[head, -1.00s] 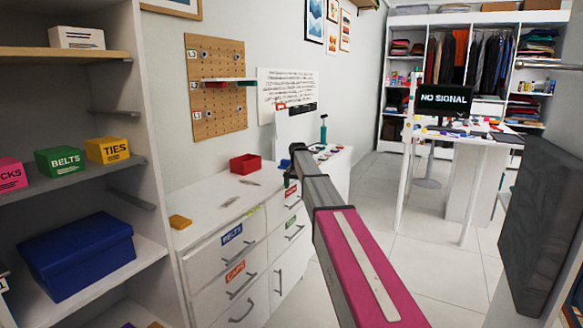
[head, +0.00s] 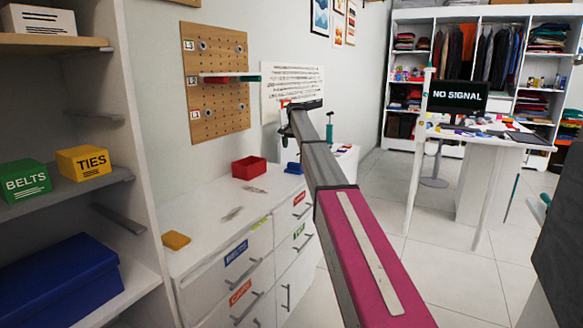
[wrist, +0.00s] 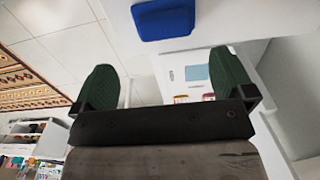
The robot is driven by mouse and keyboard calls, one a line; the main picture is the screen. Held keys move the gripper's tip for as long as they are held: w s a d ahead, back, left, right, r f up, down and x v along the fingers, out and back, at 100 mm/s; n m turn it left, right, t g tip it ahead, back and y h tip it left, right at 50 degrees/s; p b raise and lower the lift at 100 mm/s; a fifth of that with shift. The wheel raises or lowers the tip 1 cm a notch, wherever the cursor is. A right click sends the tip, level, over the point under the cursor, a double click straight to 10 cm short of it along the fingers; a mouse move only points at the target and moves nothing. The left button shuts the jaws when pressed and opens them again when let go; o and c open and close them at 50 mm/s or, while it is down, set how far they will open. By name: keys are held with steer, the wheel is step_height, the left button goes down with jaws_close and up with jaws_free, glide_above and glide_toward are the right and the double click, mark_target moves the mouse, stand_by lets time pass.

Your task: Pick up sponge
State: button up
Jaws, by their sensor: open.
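A small yellow-orange block (head: 176,240), which looks like the sponge, lies on the white dresser top (head: 200,212) near its front left corner, beside the open shelf unit. My gripper (wrist: 165,62) is open and empty, with its two green finger pads wide apart in the wrist view. In the head view my gripper (head: 302,105) is small and dark at the far end of my raised arm, above and beyond the dresser's far end. It is well apart from the yellow block. The block is not visible in the wrist view.
A red bin (head: 249,167) and a blue object (head: 293,168) stand farther back on the dresser. Two small greyish items lie between. The shelf unit (head: 138,160) borders the dresser on the left. A white table (head: 470,133) with a monitor stands right. Tiled floor (head: 450,255) is open between.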

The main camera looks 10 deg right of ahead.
mark_target(295, 163)
steer(key=f, duration=0.7)
steer(key=w+f, duration=0.1)
steer(key=f, duration=0.2)
steer(key=shift+f, duration=0.2)
steer(key=c, duration=0.7)
